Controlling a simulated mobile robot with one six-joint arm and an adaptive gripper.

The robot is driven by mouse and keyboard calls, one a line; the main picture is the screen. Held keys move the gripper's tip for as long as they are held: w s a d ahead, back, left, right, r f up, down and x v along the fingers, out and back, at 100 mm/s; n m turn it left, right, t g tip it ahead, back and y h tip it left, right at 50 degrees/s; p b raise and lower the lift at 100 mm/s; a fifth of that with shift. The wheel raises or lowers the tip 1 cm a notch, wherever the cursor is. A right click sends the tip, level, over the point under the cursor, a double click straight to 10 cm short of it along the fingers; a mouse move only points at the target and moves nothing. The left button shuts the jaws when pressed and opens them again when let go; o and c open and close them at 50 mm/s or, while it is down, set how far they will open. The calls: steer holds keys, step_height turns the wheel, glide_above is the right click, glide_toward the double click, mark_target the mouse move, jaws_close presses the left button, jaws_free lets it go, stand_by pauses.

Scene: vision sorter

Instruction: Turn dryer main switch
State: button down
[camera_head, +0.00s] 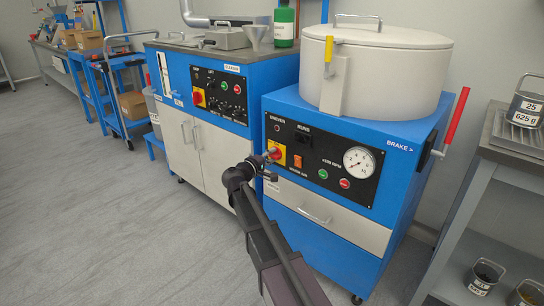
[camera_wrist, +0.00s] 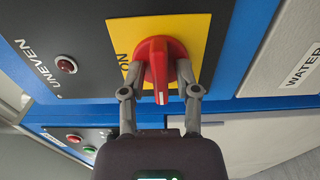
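The dryer main switch is a red rotary knob (camera_wrist: 159,68) on a yellow plate (camera_wrist: 195,30), with "ON" lettering beside it in the wrist view. The raised grip of the knob runs roughly up and down in that view. My gripper (camera_wrist: 160,80) has one finger on each side of the knob, with the grip between them. A small gap seems to show between fingers and grip; contact is not clear. In the head view my gripper (camera_head: 267,162) reaches the dryer's black panel (camera_head: 318,148) and partly covers the red knob (camera_head: 275,153).
The blue dryer (camera_head: 350,240) carries a white drum (camera_head: 400,75), a gauge (camera_head: 359,161) and a red-handled brake lever (camera_head: 455,120). A neighbouring blue machine (camera_head: 215,75) has its own red switch (camera_head: 198,97). A grey shelf (camera_head: 500,180) stands at right. Floor at left is free.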

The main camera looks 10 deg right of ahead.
steer(key=shift+w+d+r, duration=0.1)
steer(key=shift+w+d, duration=0.15)
steer(key=shift+d, duration=0.1)
steer(key=m, duration=0.4)
steer(key=shift+w+m, duration=0.1)
steer(key=shift+m, duration=0.2)
steer(key=m, duration=0.5)
steer(key=shift+w+m, duration=0.15)
steer(key=shift+m, duration=0.25)
jaws_free()
steer(key=shift+s, duration=0.2)
steer(key=shift+s+a, duration=0.1)
steer(key=shift+s+a, duration=0.1)
steer(key=shift+a, duration=0.05)
steer(key=v, duration=0.7)
steer(key=shift+s+a, duration=0.25)
steer(key=shift+s, duration=0.05)
